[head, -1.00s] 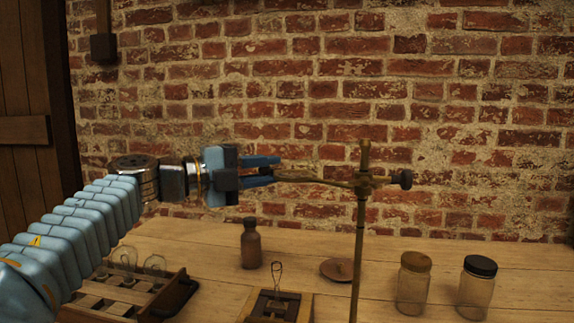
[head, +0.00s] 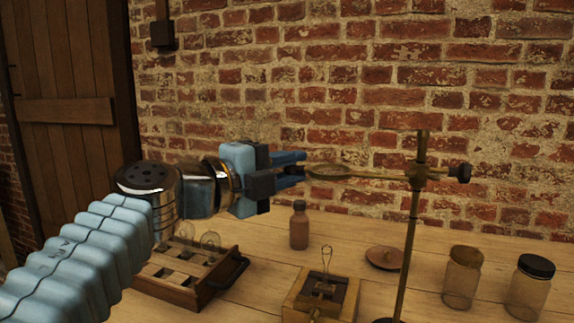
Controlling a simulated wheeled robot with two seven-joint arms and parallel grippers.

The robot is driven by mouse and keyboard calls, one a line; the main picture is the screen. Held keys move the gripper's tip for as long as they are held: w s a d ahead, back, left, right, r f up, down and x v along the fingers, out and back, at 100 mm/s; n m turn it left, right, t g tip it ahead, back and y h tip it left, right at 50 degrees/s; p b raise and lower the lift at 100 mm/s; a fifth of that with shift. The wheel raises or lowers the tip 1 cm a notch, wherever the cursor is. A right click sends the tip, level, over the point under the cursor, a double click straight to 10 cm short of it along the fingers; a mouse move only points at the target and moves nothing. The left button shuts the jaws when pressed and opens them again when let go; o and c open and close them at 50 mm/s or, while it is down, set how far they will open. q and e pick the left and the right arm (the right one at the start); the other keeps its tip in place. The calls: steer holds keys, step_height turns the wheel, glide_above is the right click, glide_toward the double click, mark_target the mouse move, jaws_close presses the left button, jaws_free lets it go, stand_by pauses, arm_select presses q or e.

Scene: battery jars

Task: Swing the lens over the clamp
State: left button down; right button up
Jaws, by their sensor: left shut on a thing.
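A brass stand with an upright post (head: 412,235) stands on the bench, and a round lens (head: 328,171) on a thin brass arm reaches left from it. My left gripper (head: 300,171) is shut on the lens's left rim. The lens shows nearly edge-on. The clamp (head: 322,290), a dark piece on a wooden block with a wire loop standing up, is below the lens and left of the post. The lens is well above it. I cannot tell if the lens is directly over it. My right gripper is not in view.
A wooden tray (head: 174,289) with bulbs stands at left. A brown bottle (head: 299,227) and a round brown lid (head: 385,258) are behind the clamp. Two glass jars, one tan-lidded (head: 461,280) and one black-lidded (head: 528,290), stand at right. A brick wall is behind.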

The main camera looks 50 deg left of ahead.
arm_select(q)
steer(key=shift+d+f, duration=0.1)
steer(key=c, duration=1.1)
jaws_free()
steer(key=shift+o, duration=0.2)
steer(key=shift+s, duration=0.1)
steer(key=s, duration=1.3)
steer(key=shift+s+a+b, duration=0.25)
steer(key=shift+s+b, duration=0.05)
steer(key=shift+s, duration=0.1)
